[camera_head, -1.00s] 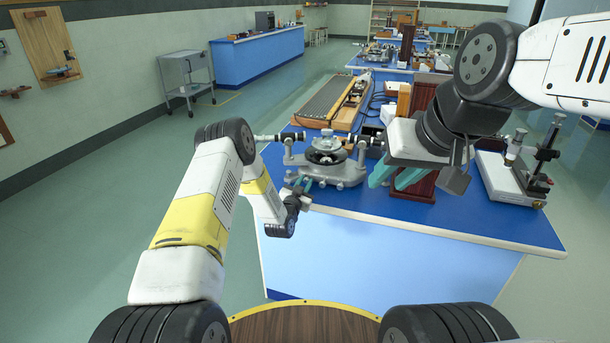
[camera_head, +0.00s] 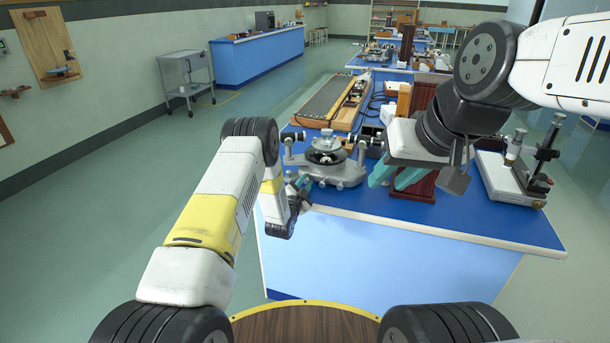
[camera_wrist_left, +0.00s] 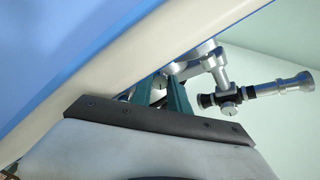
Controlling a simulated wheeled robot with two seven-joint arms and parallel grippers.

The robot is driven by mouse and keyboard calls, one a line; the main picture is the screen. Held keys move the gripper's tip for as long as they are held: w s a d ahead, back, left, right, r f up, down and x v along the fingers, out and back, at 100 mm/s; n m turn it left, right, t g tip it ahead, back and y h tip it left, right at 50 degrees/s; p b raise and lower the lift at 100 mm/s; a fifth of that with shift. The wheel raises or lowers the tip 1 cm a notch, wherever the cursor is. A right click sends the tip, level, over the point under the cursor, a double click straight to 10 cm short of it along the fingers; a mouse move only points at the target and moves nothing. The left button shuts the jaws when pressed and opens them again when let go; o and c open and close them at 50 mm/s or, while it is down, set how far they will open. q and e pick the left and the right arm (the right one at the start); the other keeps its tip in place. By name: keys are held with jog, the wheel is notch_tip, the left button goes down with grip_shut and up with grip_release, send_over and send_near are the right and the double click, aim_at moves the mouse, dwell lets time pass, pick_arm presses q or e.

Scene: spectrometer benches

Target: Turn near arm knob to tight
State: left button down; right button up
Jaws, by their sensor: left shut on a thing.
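The spectrometer (camera_head: 328,165), a grey metal instrument with a round central table, stands at the near left corner of the blue bench. It also shows in part in the left wrist view, with a silver telescope tube (camera_wrist_left: 275,88). My left gripper (camera_head: 303,183) is at the near left side of its base, low by the bench edge. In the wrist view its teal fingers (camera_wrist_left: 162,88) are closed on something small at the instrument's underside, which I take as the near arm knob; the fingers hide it. My right gripper (camera_head: 394,178) hangs open and empty to the right of the spectrometer.
A dark wooden post (camera_head: 421,105) stands behind my right gripper. A white-based microscope stand (camera_head: 512,180) is at the right of the bench, and a long grating-like board (camera_head: 332,102) lies behind.

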pick_arm(q)
jog(key=m, duration=0.6)
jog(key=shift+d+m, duration=0.15)
jog(key=shift+m, duration=0.15)
jog(key=m, duration=0.5)
jog(key=shift+f, duration=0.1)
dwell(0.3)
jog(key=c, duration=1.3)
grip_release()
jog(key=shift+o, duration=0.2)
